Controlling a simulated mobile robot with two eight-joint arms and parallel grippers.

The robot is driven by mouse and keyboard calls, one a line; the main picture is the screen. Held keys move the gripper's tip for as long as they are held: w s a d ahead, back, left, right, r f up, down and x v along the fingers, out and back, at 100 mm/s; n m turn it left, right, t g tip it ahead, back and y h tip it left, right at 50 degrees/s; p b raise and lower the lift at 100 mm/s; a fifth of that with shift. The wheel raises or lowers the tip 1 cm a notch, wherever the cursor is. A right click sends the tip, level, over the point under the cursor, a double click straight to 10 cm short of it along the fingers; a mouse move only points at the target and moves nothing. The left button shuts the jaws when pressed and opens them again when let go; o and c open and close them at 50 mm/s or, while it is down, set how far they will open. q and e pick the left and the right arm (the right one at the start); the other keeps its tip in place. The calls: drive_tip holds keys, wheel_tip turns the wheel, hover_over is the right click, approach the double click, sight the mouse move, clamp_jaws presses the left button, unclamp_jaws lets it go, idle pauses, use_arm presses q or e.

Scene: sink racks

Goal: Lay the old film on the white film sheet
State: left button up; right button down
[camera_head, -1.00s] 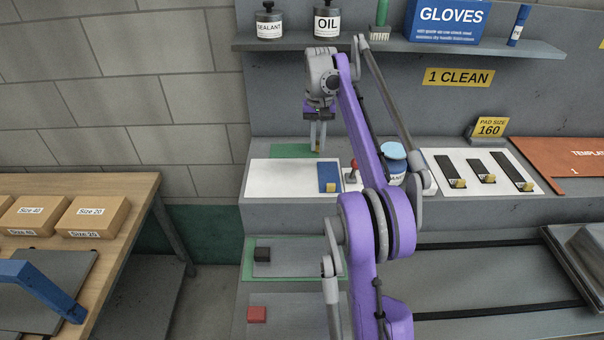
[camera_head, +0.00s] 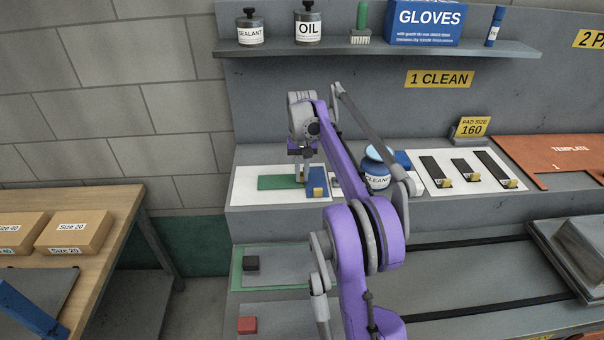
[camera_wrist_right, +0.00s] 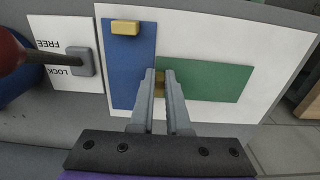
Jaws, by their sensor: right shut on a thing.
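The white film sheet (camera_head: 245,188) lies on the bench ledge. A blue film (camera_head: 316,183) with a yellow tab lies on its right part, and it also shows in the wrist view (camera_wrist_right: 134,60). A green film (camera_head: 275,182) is over the sheet just left of the blue one; it also shows in the wrist view (camera_wrist_right: 210,78). My right gripper (camera_wrist_right: 160,78) is shut on the green film's yellow tab, at the end beside the blue film. I cannot tell whether the green film touches the sheet all along. My left gripper is not in view.
A LOCK/FREE plate (camera_wrist_right: 60,72) with a red-knobbed lever is beside the sheet. A blue-lidded jar (camera_head: 376,172) stands to its right, before a white card (camera_head: 424,164) with black strips. A shelf (camera_head: 365,48) with jars hangs above. Cartons (camera_head: 75,230) are on the left table.

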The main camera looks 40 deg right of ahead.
drive_tip(key=shift+f, duration=0.2)
drive_tip(key=c, duration=0.9)
unclamp_jaws()
wheel_tip(320, 180, up, 12)
drive_tip(key=p, duration=0.2)
drive_tip(key=s+a+n+t, duration=0.1)
drive_tip(key=a+n, duration=0.1)
drive_tip(key=a, duration=0.9)
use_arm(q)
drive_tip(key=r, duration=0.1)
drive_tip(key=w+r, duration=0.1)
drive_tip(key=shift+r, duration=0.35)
use_arm(e)
drive_tip(key=s+a+f+n+t, duration=0.2)
drive_tip(key=s+a+f+n, duration=0.1)
drive_tip(key=s+a+f, duration=0.5)
drive_tip(key=s+a+f+n+t, duration=0.2)
drive_tip(key=s+a+f+n, duration=0.1)
drive_tip(key=s+a+f, duration=0.6)
drive_tip(key=s+a, duration=0.4)
drive_tip(key=shift+s+a+t, duration=0.2)
drive_tip(key=shift+a+t, duration=0.1)
drive_tip(key=shift+a, duration=0.1)
